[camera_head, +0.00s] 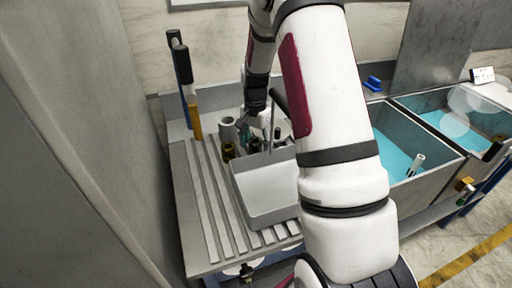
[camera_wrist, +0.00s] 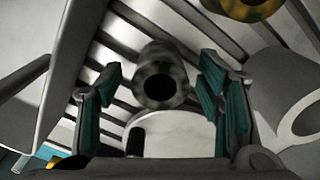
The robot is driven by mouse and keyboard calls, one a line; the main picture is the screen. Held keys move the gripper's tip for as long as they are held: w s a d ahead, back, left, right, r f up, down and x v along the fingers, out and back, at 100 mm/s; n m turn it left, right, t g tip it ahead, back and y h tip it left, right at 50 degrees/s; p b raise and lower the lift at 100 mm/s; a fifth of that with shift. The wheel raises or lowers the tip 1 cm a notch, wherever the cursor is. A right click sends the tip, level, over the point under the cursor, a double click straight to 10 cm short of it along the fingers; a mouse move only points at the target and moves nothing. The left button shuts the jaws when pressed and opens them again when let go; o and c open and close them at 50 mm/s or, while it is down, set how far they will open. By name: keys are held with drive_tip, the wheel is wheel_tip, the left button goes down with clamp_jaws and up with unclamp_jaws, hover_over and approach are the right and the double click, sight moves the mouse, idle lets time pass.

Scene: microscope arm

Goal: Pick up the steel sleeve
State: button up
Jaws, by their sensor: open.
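The steel sleeve (camera_wrist: 161,78) appears to be the mottled grey cylinder with a dark round bore in the wrist view. It stands on the slatted surface, its open end facing the camera. My gripper (camera_wrist: 160,98) is open, with one teal-padded finger on each side of the sleeve. Gaps show between both pads and the sleeve, and the jaws hold nothing. In the head view my gripper (camera_head: 250,124) is low over the back of the bench, beside the grey bin. I cannot clearly pick out the sleeve there.
The grey bin (camera_head: 262,205) stands on the slatted bench (camera_head: 200,205). Upright tool handles (camera_head: 187,90) rise at the back left. Blue-filled basins (camera_head: 395,155) are right.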

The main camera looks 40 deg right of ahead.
clamp_jaws()
drive_tip(key=shift+r, duration=0.1)
